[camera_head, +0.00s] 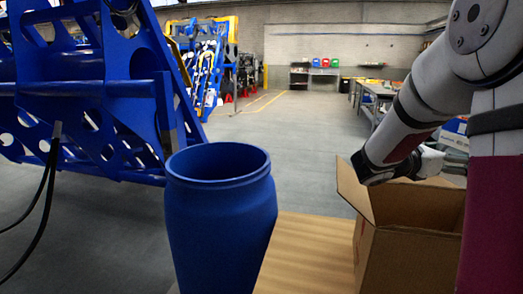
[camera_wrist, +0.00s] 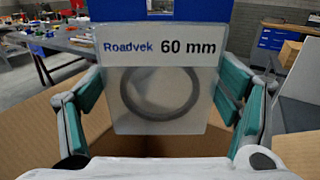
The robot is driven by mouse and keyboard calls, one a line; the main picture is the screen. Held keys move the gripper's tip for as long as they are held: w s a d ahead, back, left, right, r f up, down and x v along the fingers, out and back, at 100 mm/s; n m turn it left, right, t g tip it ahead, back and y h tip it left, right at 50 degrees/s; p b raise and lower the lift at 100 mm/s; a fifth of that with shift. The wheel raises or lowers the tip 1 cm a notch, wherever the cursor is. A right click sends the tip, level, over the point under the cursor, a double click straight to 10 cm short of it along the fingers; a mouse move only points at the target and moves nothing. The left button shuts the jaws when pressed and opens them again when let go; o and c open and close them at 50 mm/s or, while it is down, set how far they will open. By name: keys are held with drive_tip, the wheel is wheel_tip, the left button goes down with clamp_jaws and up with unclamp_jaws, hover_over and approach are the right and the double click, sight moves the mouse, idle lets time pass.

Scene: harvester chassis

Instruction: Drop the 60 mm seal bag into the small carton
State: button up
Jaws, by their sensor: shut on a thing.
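The seal bag (camera_wrist: 160,118) is a clear pouch with a white label reading "Roadvek 60 mm", a blue top strip and a dark ring inside. My gripper (camera_wrist: 165,95) is shut on it, with teal-padded fingers on both sides; the bag faces the wrist camera upright. An open brown carton (camera_head: 408,262) stands at the lower right of the head view, flaps up. In the wrist view, cardboard (camera_wrist: 35,128) shows behind and below the bag on both sides. In the head view my arm reaches over the carton; the bag is not visible there, and the carton's inside is mostly hidden.
A blue barrel (camera_head: 220,225) stands left of the wooden tabletop (camera_head: 305,255) beside the carton. A large blue perforated chassis frame (camera_head: 90,90) fills the left. Workbenches (camera_head: 375,95) stand at the back right. The floor (camera_head: 290,140) between is open.

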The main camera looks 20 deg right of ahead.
sight(457, 137)
drive_tip(key=shift+w+f, duration=0.2)
drive_tip(key=shift+f, duration=0.1)
wheel_tip(457, 137, down, 5)
drive_tip(key=b, duration=0.4)
drive_tip(key=shift+f+b, duration=0.2)
drive_tip(key=shift+b, duration=0.1)
drive_tip(key=o, duration=1)
drive_tip(key=shift+r, duration=0.15)
wheel_tip(457, 137, up, 10)
drive_tip(key=shift+f, duration=0.1)
